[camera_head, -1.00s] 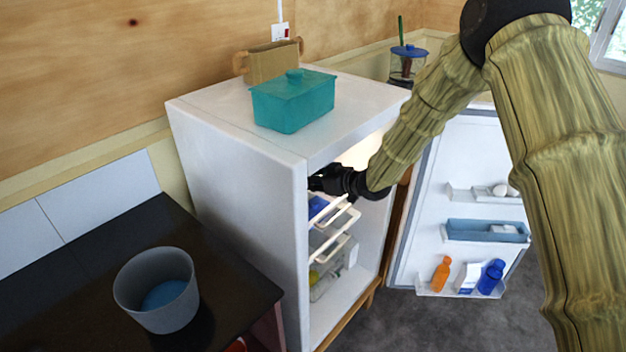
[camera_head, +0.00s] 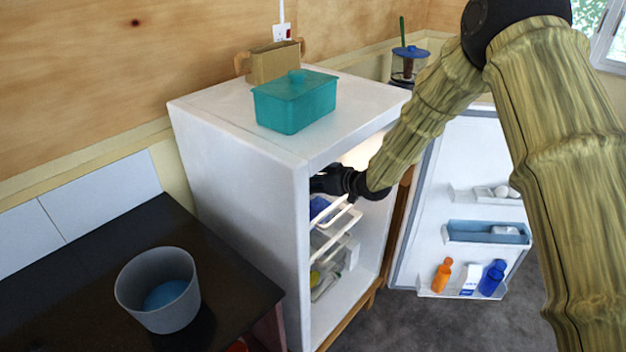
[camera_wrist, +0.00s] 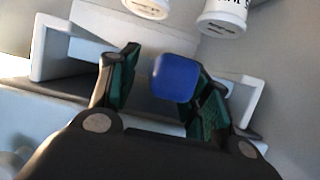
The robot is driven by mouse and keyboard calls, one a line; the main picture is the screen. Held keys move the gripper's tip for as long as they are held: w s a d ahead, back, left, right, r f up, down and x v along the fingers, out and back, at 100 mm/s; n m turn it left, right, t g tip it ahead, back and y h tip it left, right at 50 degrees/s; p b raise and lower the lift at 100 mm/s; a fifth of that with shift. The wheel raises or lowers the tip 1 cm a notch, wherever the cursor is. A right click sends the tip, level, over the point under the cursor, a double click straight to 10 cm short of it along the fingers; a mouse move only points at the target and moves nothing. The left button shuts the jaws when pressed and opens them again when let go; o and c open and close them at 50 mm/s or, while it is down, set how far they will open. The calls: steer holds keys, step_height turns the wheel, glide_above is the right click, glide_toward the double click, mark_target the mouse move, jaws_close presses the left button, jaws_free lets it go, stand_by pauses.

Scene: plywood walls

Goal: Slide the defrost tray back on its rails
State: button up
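My gripper (camera_head: 322,184) is inside the upper part of the open fridge (camera_head: 240,165), just under its top. In the wrist view my gripper (camera_wrist: 163,62) has its two green-padded fingers spread apart. A blue block-like thing (camera_wrist: 175,78) shows between the fingertips, nearer the right one; I cannot tell whether it touches. White bracket-like rails (camera_wrist: 50,48) stand at left and right of the fingers. A pale grey flat piece (camera_wrist: 95,22) spans between them; it may be the defrost tray, but my fingers hide part of it. The head view does not show the tray clearly.
White shelves (camera_head: 327,240) with items lie below my gripper. The fridge door (camera_head: 460,180) stands open at right, with bottles in its bins. A teal container (camera_head: 295,102) stands on top. Two white tubs (camera_wrist: 222,18) show in the wrist view. A grey bucket (camera_head: 135,290) stands on the dark counter.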

steer(key=v, duration=1.1)
steer(key=s+d+f+m+g+h, duration=0.1)
steer(key=s+d+f+m+h, duration=0.3)
steer(key=s+f, duration=0.85)
steer(key=s+d+f+m+g+h, duration=0.1)
steer(key=s+d+f+m+h, duration=0.15)
steer(key=s+d+f, duration=0.9)
steer(key=s+d+f+m+g+h, duration=0.1)
steer(key=s+f, duration=0.3)
steer(key=s, duration=0.5)
steer(key=s+d+f+m+g+h, duration=0.2)
steer(key=s+f, duration=0.3)
steer(key=s, duration=0.3)
steer(key=s+d+f+m+g+h+b, duration=0.1)
steer(key=s+d+f+g, duration=0.2)
steer(key=s, duration=0.6)
steer(key=shift+s+f+m, duration=0.3)
steer(key=shift+f+m, duration=0.05)
steer(key=shift+f, duration=0.4)
steer(key=shift+h, duration=0.25)
